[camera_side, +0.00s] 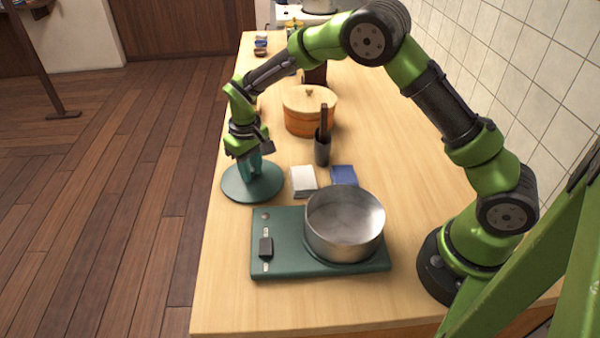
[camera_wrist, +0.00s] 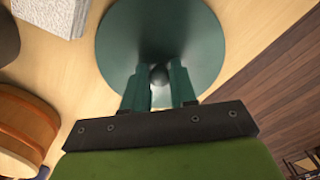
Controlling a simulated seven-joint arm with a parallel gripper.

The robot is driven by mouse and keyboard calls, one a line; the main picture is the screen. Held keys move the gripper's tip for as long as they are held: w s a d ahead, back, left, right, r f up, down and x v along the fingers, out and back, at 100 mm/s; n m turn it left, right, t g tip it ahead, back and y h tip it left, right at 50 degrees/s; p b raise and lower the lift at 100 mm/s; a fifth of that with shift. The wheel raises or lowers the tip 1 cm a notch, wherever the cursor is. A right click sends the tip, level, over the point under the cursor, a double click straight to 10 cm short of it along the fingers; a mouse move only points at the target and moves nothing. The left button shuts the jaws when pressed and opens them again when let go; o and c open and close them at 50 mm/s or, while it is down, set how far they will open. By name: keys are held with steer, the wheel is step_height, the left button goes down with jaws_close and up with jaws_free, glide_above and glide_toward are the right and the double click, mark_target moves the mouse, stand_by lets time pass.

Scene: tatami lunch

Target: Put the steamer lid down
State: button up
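The steamer lid (camera_side: 234,188) is a flat, round teal disc near the left edge of the counter in the side view. In the wrist view the lid (camera_wrist: 198,40) fills the upper middle, with its dark round knob (camera_wrist: 158,76) at the centre. My gripper (camera_side: 250,168) points down over the lid in the side view. In the wrist view my gripper (camera_wrist: 159,82) has one teal finger on each side of the knob, seeming to pinch it. I cannot tell whether the lid touches the counter or hangs just above it.
A steel pot (camera_side: 344,230) stands on a green hob (camera_side: 280,262) in front. A white block (camera_side: 304,181), a blue block (camera_side: 343,176), a dark holder (camera_side: 322,150) and an orange lidded tub (camera_side: 305,120) lie to the right. The counter's left edge is close beside the lid.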

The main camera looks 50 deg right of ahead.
steer(key=o, duration=0.3)
steer(key=s+d+r+m+t+y, duration=0.1)
steer(key=s+r, duration=0.2)
steer(key=r, duration=0.7)
steer(key=s+d+r+t, duration=0.1)
steer(key=s+d+r, duration=0.15)
steer(key=r, duration=0.75)
steer(key=s+d+r+m+t, duration=0.1)
steer(key=s+t, duration=0.1)
steer(key=s, duration=0.8)
steer(key=s+d+r+m+t+y, duration=0.1)
steer(key=s+m+t, duration=0.1)
steer(key=s, duration=0.8)
steer(key=shift+r+t, duration=0.35)
steer(key=shift+t, duration=0.25)
